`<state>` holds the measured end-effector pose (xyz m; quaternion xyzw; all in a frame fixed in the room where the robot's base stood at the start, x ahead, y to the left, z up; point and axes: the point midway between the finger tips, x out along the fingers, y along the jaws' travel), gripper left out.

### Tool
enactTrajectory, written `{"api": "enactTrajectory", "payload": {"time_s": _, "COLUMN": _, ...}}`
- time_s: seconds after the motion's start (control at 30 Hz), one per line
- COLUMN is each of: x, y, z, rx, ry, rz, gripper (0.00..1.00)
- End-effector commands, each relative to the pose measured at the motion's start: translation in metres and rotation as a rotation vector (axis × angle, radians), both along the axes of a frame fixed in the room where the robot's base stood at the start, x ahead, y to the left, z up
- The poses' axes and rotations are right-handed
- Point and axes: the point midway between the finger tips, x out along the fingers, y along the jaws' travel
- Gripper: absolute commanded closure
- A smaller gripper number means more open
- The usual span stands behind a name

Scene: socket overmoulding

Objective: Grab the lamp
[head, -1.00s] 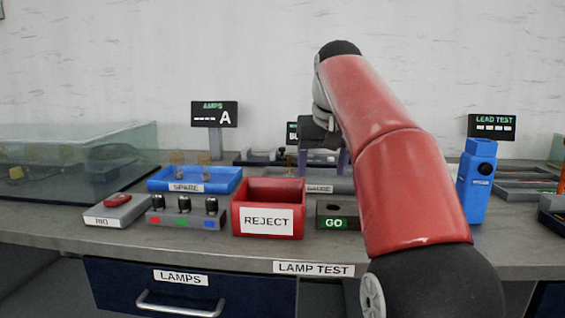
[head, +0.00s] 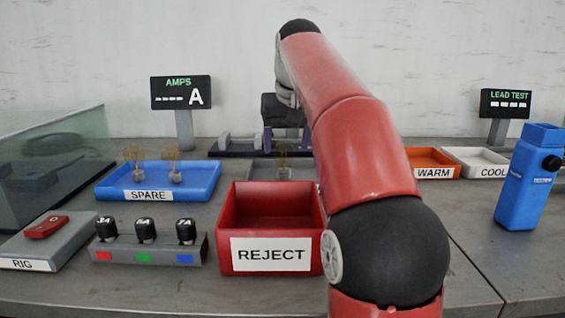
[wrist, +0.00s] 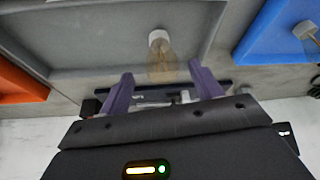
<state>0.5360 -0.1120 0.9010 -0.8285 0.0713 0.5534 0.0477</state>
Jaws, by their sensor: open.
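A lamp with a clear amber bulb and pale base (wrist: 160,58) is in the grey tray (wrist: 75,35). In the head view, the lamp (head: 283,157) shows just below my gripper (head: 287,146), and the tray is partly hidden by the red box and my arm. In the wrist view, my gripper (wrist: 162,72) has its two purple fingers spread apart, with the bulb appearing between their tips. It holds nothing. Whether a finger touches the bulb cannot be told.
The blue SPARE tray (head: 203,186) holds two more lamps. The red REJECT box (head: 232,210) stands in front of the grey tray. The orange WARM tray (head: 433,157) and white COOL tray (head: 480,157) are at right. A blue device (head: 528,180) stands far right.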

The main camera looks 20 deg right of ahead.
Motion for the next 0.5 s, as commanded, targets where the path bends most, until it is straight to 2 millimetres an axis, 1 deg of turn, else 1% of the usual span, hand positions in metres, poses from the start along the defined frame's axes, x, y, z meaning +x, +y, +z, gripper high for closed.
{"api": "enactTrajectory", "payload": {"time_s": 0.2, "x": 0.009, "y": 0.002, "z": -0.032, "rx": 0.001, "ry": 0.004, "rz": 0.0, "gripper": 0.36}}
{"api": "enactTrajectory", "payload": {"time_s": 0.3, "x": 0.015, "y": 0.001, "z": -0.043, "rx": 0.0, "ry": 0.002, "rz": -0.001, "gripper": 0.36}}
{"api": "enactTrajectory", "payload": {"time_s": 0.5, "x": 0.016, "y": 0.001, "z": -0.045, "rx": -0.001, "ry": 0.0, "rz": -0.001, "gripper": 0.36}}
